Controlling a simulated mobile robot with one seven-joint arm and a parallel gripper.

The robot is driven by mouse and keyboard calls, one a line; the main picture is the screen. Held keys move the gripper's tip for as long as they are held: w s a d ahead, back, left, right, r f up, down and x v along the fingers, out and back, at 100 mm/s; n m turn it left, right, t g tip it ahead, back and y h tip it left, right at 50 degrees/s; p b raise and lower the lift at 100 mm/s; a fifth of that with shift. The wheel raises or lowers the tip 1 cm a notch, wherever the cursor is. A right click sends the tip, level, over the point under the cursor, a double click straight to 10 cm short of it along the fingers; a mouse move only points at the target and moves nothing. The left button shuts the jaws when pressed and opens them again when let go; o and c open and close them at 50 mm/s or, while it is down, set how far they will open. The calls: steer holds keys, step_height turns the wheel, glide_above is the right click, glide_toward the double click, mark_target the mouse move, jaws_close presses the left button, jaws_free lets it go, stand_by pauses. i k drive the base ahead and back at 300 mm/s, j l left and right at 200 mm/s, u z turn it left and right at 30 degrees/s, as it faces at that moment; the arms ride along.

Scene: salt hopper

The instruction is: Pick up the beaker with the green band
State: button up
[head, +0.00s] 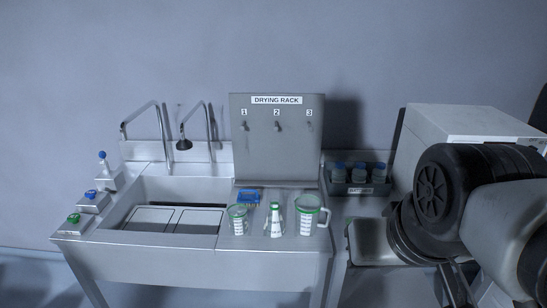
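The beaker with the green band (238,220) is a clear vessel with white markings and a green band near its rim. It stands upright on the steel ledge right of the sink, at the left end of a row of three vessels. A conical flask (275,222) with green at its neck stands in the middle. A clear jug with a handle (310,218) and a green rim stands at the right. My arm fills the right side of the head view, well apart from the vessels. I cannot make out my gripper's fingertips.
A drying rack panel (276,150) with three numbered pegs rises behind the vessels. A blue object (248,196) lies behind the beaker. The sink (180,192) and taps are at left. A dark caddy (359,189) of blue-capped bottles and a white box (450,125) stand at right.

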mark_target(238, 217)
steer(key=i+j+u, duration=0.25)
steer(key=i+j, duration=0.15)
steer(key=j, duration=0.25)
steer(key=i+j+u, duration=0.3)
steer(key=i+j, duration=0.15)
steer(key=j, duration=0.15)
